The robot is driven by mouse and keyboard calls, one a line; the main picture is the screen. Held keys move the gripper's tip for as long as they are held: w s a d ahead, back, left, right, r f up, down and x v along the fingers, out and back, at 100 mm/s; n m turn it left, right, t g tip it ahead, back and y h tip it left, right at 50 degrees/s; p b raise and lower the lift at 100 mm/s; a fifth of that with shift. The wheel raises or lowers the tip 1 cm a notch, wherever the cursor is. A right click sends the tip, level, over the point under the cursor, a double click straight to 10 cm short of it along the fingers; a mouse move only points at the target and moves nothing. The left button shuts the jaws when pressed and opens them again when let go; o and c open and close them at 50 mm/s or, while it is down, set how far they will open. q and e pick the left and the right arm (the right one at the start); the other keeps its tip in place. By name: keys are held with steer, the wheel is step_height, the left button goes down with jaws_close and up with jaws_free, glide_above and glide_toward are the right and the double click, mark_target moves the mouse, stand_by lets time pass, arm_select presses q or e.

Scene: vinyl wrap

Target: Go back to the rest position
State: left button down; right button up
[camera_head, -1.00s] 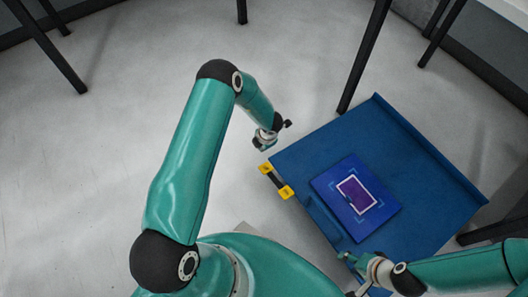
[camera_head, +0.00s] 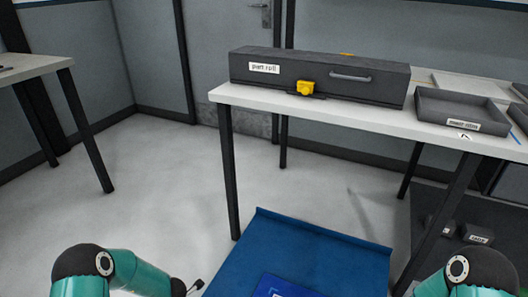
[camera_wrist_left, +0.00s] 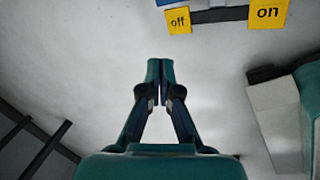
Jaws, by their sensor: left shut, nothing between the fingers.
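My left gripper (camera_wrist_left: 160,70) is shut and empty in the left wrist view, with its fingertips together above the pale floor. In the head view, my left arm (camera_head: 130,275) enters at the lower left, bent at its black elbow joint, and the gripper's fingertips do not show clearly. My right arm (camera_head: 470,272) shows only around a black joint at the lower right. The right gripper is out of view.
A blue board (camera_head: 300,250) with a blue pad (camera_head: 275,287) lies low in front. A white table (camera_head: 230,98) behind holds a dark case (camera_head: 330,88) and tray (camera_head: 462,105).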

arm_select(q)
steer(key=s+d+r+m+g+h, duration=0.1)
steer(key=s+d+r+m+h, duration=0.15)
steer(key=s+d+m, duration=0.9)
steer(key=s+d+r+m+h, duration=0.2)
steer(key=s+d+m+h, duration=0.35)
steer(key=m, duration=0.85)
arm_select(e)
step_height(320, 180, up, 29)
steer(key=p, duration=2.8)
steer(key=shift+f, duration=0.3)
steer(key=shift+c, duration=0.9)
arm_select(q)
step_height(320, 180, up, 28)
steer(key=s+y, duration=0.1)
steer(key=s, duration=0.1)
steer(key=shift+s+d+r, duration=0.15)
steer(key=shift+d+r, duration=0.05)
steer(key=shift+r, duration=0.05)
steer(key=shift+m, duration=0.25)
arm_select(e)
steer(key=shift+w+a, duration=0.1)
